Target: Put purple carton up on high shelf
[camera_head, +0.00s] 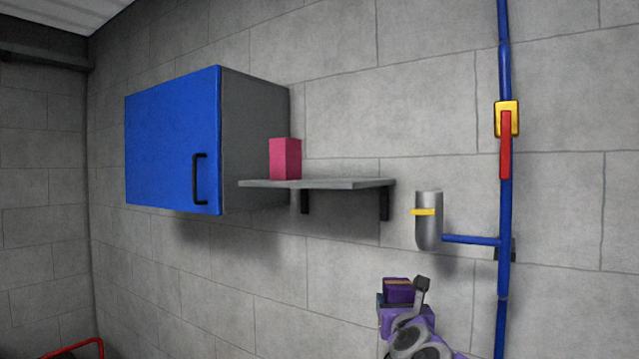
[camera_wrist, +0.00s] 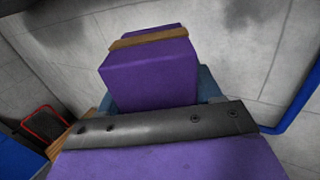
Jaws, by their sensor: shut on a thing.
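The purple carton (camera_head: 398,291) has a tan band across it. My gripper (camera_head: 402,296) is shut on it at the lower right of the head view, below the shelf. In the wrist view the carton (camera_wrist: 150,75) stands up beyond the dark bar of my gripper (camera_wrist: 155,122), which hides its lower part. The high shelf (camera_head: 330,184) is a grey board on dark brackets on the wall, above and to the left of my gripper. The carton is apart from the shelf.
A pink box (camera_head: 285,159) stands on the shelf's left end, beside a blue-doored wall cabinet (camera_head: 172,140). The shelf's right part is clear. A grey cup-like pipe fitting (camera_head: 428,222) and a blue pipe (camera_head: 504,270) with a red lever (camera_head: 505,145) are to the right.

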